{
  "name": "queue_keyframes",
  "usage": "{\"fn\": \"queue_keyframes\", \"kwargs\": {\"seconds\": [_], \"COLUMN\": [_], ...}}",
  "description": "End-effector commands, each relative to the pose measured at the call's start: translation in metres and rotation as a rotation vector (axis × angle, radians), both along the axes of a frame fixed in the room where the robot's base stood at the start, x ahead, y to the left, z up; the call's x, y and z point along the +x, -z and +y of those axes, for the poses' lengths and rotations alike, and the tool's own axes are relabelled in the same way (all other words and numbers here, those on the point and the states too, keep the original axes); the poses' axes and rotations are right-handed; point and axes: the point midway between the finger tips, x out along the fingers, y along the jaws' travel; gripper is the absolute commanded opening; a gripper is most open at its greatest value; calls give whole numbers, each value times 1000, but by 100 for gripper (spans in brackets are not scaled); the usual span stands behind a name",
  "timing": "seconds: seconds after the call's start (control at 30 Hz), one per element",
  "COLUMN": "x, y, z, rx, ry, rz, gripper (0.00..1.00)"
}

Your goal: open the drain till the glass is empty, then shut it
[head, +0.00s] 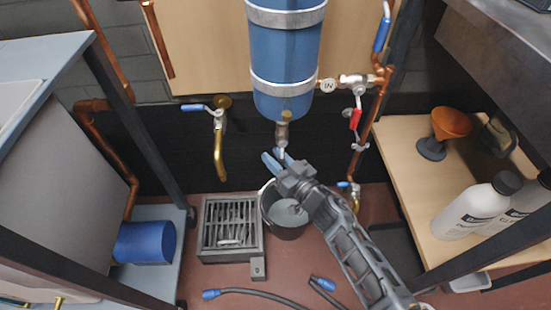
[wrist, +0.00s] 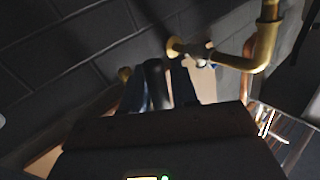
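A blue cylinder (head: 285,55) with two silver bands hangs on the wooden panel. A small metal drain fitting (head: 283,130) points down from its bottom. My gripper (head: 277,160) is just below this fitting, with blue parts at its tip. Whether it touches the fitting or has anything between its fingers is unclear. In the wrist view the dark fingers (wrist: 166,85) show only partly, beside a blue shape. A dark bucket (head: 286,222) stands on the floor below, partly hidden by my arm. I cannot make out a glass or its level.
A brass tap (head: 219,150) with a blue lever is left of the cylinder. A red-handled valve (head: 355,118) hangs at its right, near the IN tag. A floor grate (head: 230,222) is beside the bucket. A wooden shelf (head: 405,150) holds a funnel (head: 450,123) and white bottles (head: 468,212).

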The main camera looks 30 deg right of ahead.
Motion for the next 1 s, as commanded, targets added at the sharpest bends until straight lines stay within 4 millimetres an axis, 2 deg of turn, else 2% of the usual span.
{"fn": "queue_keyframes", "kwargs": {"seconds": [0.07,0.33,1.0], "x": [0,0,0], "y": [0,0,2], "z": [0,0,3], "rx": [0,0,47], "ry": [0,0,-1], "rz": [0,0,-20], "gripper": [26,1,0]}}
